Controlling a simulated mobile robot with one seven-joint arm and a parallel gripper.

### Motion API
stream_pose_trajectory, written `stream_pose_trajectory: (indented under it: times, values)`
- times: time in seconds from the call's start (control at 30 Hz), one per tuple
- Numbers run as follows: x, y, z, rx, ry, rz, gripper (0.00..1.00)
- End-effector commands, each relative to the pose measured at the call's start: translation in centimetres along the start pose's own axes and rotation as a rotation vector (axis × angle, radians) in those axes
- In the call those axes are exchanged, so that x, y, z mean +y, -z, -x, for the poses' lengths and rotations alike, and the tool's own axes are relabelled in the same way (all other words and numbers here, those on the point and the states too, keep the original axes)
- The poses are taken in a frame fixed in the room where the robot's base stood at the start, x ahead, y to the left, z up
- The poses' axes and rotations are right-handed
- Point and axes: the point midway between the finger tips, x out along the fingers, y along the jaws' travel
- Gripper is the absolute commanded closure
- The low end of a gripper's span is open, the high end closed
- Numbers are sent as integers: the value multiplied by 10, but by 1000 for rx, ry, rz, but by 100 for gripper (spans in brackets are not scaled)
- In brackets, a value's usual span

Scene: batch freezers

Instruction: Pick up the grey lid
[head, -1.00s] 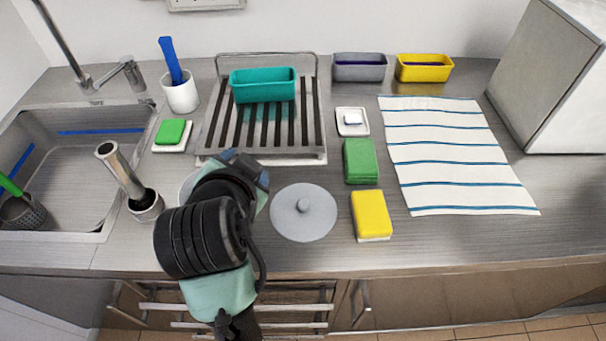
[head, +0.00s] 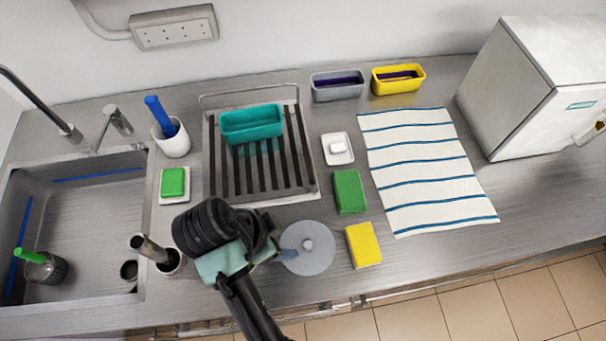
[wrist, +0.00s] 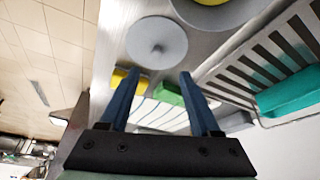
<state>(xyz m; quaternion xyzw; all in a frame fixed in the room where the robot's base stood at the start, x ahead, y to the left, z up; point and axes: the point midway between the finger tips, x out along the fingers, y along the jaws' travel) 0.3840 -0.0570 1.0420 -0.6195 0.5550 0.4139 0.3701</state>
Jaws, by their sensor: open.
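The grey lid (head: 307,248) is a round flat disc with a small knob in its middle. It lies on the steel counter, left of the yellow sponge. In the wrist view the lid (wrist: 157,42) shows beyond my fingertips, with its knob facing up. My gripper (head: 284,255) is at the left edge of the lid in the head view, mostly hidden by my own arm. In the wrist view my gripper (wrist: 160,75) is open, its two blue fingers apart with nothing held between them. I cannot tell whether a finger touches the lid.
A yellow sponge (head: 363,245) and a green sponge (head: 349,191) lie right of the lid. A dish rack (head: 212,180) holding a teal container (head: 251,124) stands behind. A striped towel (head: 425,170) lies to the right. The sink (head: 90,220) is at left. A round bowl (wrist: 222,14) shows near the lid.

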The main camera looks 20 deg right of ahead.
Motion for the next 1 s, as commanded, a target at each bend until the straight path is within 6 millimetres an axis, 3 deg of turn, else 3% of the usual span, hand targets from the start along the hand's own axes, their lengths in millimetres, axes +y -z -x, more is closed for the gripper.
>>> stream_pose_trajectory:
  times: [0.1, 0.3, 0.5, 0.8, 1.0]
  values:
    - [2, 1, -24, 0, -6, 2, 36]
    - [0, 1, -52, -1, -1, 1, 36]
    - [2, 3, -65, -1, -1, 0, 36]
    - [7, 8, -104, -1, 1, 1, 36]
    - [6, 8, -110, -1, 3, 1, 36]
